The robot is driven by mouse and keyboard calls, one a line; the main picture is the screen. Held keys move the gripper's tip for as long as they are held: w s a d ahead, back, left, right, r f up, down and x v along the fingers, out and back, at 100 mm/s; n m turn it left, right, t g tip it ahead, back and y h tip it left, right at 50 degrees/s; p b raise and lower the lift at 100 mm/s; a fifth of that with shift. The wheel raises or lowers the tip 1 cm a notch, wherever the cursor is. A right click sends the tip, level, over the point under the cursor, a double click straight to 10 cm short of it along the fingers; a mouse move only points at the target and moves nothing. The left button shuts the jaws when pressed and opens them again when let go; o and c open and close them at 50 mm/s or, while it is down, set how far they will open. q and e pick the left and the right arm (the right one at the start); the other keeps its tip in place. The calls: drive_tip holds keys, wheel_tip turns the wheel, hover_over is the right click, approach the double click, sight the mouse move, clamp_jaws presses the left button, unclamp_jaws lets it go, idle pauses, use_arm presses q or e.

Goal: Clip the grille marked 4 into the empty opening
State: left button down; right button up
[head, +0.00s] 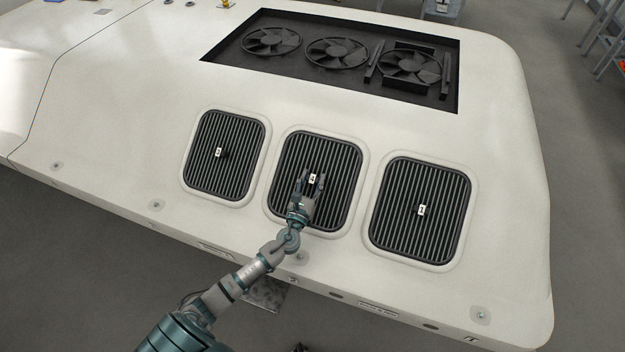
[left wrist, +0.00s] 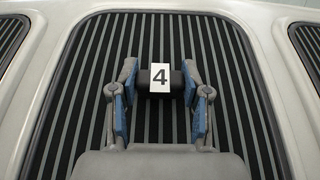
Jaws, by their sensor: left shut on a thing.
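The grille marked 4 (left wrist: 75,100) is a dark ribbed panel with a black knob (left wrist: 175,78) and a white label reading 4 at its middle. In the head view this grille (head: 338,160) lies in the middle of three rounded openings and looks level with the frame around it. I cannot tell whether its edges are clipped in. My left gripper (head: 312,182) reaches over its lower half and is shut on its knob; in the left wrist view the blue-padded fingers (left wrist: 160,88) stand on either side of the knob. My right gripper is not in view.
A left grille (head: 240,140) and a right grille (head: 440,195) fill the neighbouring openings, each with a small label. Behind them is a dark rectangular recess (head: 240,70) with three fans. The white housing (head: 110,100) is clear to the left.

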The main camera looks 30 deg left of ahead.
use_arm(q)
drive_tip(key=shift+f, duration=0.1)
drive_tip(key=shift+c, duration=2.3)
unclamp_jaws()
drive_tip(key=shift+w, duration=0.1)
drive_tip(key=shift+f, duration=0.1)
drive_tip(key=v, duration=1.2)
